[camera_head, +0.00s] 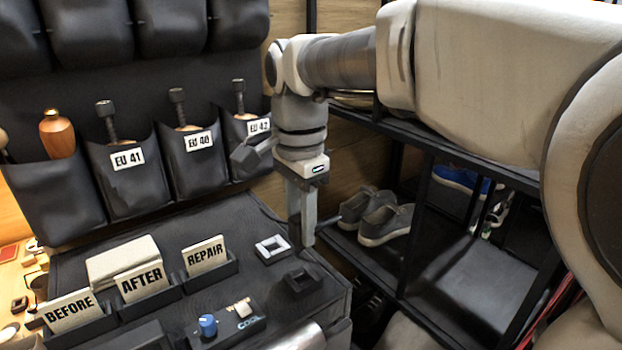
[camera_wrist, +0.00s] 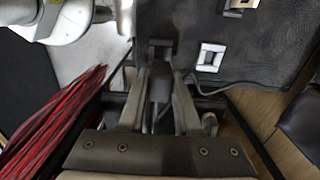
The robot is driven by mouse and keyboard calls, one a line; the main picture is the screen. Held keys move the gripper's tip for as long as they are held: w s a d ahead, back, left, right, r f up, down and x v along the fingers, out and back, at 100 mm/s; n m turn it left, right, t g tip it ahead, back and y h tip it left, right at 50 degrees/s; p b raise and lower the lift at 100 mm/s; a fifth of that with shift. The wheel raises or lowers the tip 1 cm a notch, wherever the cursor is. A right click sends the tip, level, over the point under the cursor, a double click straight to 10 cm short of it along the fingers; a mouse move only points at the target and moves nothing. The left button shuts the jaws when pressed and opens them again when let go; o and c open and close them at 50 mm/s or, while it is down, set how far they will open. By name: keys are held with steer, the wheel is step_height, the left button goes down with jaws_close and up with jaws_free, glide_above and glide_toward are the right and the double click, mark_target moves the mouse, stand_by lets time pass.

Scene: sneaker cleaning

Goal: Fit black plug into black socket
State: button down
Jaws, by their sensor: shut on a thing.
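My gripper (camera_head: 303,240) points down over the right part of the dark grey worktop. In the wrist view its two fingers (camera_wrist: 158,88) are shut on the black plug (camera_wrist: 159,80), which shows as a dark body between them. A dark cable (camera_head: 326,222) shows beside the fingertips in the head view. The black socket (camera_head: 301,283) is a dark square block on the worktop near its right edge, just below the fingertips. The plug appears above the socket and apart from it, though the fingers partly hide it and its exact alignment cannot be told.
A white square socket (camera_head: 272,249) lies behind the black one and also shows in the wrist view (camera_wrist: 211,57). A control box with a blue knob (camera_head: 208,325) stands at front left. Card holders (camera_head: 205,257) stand further left. A shelf with grey shoes (camera_head: 386,222) is right.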

mark_target(301, 247)
steer(key=shift+f+b, duration=1.95)
steer(key=shift+f, duration=1)
steer(key=shift+f+b, duration=0.65)
steer(key=shift+f, duration=0.75)
steer(key=c, duration=0.5)
jaws_free()
steer(key=shift+r, duration=0.1)
step_height(301, 247, up, 17)
steer(key=shift+r+p, duration=0.2)
steer(key=shift+p, duration=0.7)
